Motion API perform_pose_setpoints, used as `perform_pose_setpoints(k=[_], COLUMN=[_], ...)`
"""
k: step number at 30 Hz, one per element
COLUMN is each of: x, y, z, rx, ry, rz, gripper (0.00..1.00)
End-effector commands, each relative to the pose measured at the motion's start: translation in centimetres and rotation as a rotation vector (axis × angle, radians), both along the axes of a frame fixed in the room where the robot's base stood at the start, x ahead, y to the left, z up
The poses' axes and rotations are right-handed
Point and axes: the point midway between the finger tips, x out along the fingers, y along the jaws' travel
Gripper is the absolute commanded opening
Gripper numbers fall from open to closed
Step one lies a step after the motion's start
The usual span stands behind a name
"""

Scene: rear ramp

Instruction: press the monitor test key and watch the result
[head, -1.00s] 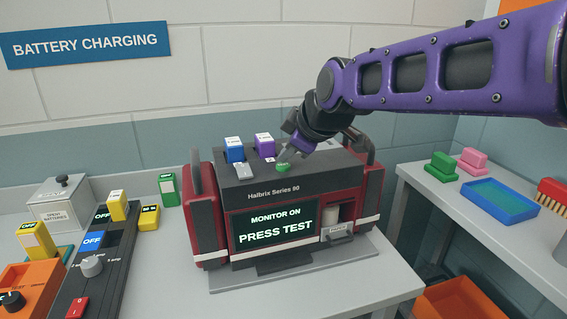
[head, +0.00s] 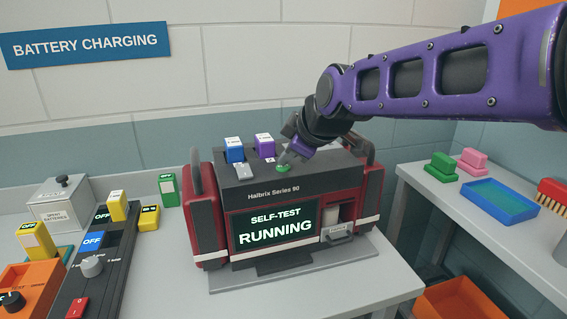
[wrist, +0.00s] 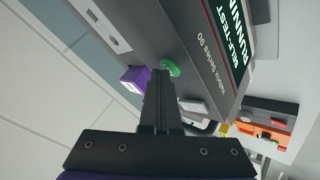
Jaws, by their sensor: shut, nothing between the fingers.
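The monitor (head: 240,188), a dark and red unit marked Halbrix Series 90, stands on the bench. Its screen (head: 275,228) reads "SELF-TEST RUNNING". The green test key (head: 283,168) is on its top panel; it also shows in the wrist view (wrist: 171,67). My gripper (head: 286,158) is shut and empty, its fingertips at the green key. In the wrist view the shut fingers (wrist: 160,78) point at the key and seem to reach its edge; I cannot tell whether they still touch it. A blue battery (head: 234,149) and a purple battery (head: 265,145) stand on the top behind the key.
A charger strip (head: 88,285) with a knob and a red switch lies left of the monitor, beside a grey spent batteries box (head: 62,203). A blue tray (head: 497,201) and pink and green blocks sit on the right shelf. An orange bin (head: 462,303) is below.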

Motion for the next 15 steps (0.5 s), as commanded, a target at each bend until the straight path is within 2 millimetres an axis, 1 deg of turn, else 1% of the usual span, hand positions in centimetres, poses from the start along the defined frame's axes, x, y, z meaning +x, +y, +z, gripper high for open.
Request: perform_pose_setpoints(k=[9, 15], x=[0.0, 0.0], y=[0.0, 0.0], z=[1.4, 1.5], rx=[-0.001, -0.001], ry=[0.0, 0.001], rz=[-0.001, 0.0], gripper=[0.0, 0.0])
